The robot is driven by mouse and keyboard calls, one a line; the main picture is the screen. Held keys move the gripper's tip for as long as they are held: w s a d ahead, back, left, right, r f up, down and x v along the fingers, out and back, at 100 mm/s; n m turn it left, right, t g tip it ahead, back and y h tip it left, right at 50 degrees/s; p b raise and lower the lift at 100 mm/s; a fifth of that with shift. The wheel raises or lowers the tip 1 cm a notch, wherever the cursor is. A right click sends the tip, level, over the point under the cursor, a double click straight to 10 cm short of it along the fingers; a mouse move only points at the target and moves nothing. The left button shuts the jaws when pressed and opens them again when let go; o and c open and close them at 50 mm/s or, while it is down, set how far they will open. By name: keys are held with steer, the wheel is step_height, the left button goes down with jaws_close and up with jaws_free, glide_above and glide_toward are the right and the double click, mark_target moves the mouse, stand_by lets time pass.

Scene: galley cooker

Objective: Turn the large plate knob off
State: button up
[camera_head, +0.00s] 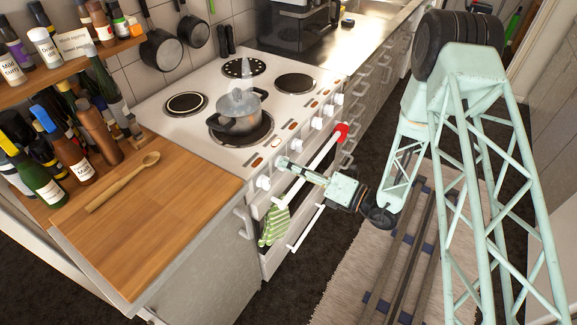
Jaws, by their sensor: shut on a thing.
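A white cooker (166,136) has a row of white knobs along its front edge. A steel pot with a glass lid (238,112) stands on the large dark front plate (263,131), and steam rises from it. My gripper (283,161) reaches the cooker front from the right and is shut on one of the knobs, which its fingertips mostly hide. A free white knob (264,183) is to the left of it, and several more, such as this far knob (317,123), are to the right. The marking on the held knob is too small to read.
A wooden counter (150,215) with a spoon (125,180) and bottles is at left. Rails (405,250) run over the rug in front.

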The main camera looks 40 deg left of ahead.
steer(key=n+b, duration=0.3)
steer(key=n, duration=0.8)
stand_by(0.6)
steer(key=o, duration=0.9)
steer(key=shift+a, duration=0.1)
steer(key=shift+w+d, duration=0.2)
steer(key=shift+d, duration=2.8)
steer(key=shift+w+d, duration=0.15)
steer(key=shift+d, duration=2.85)
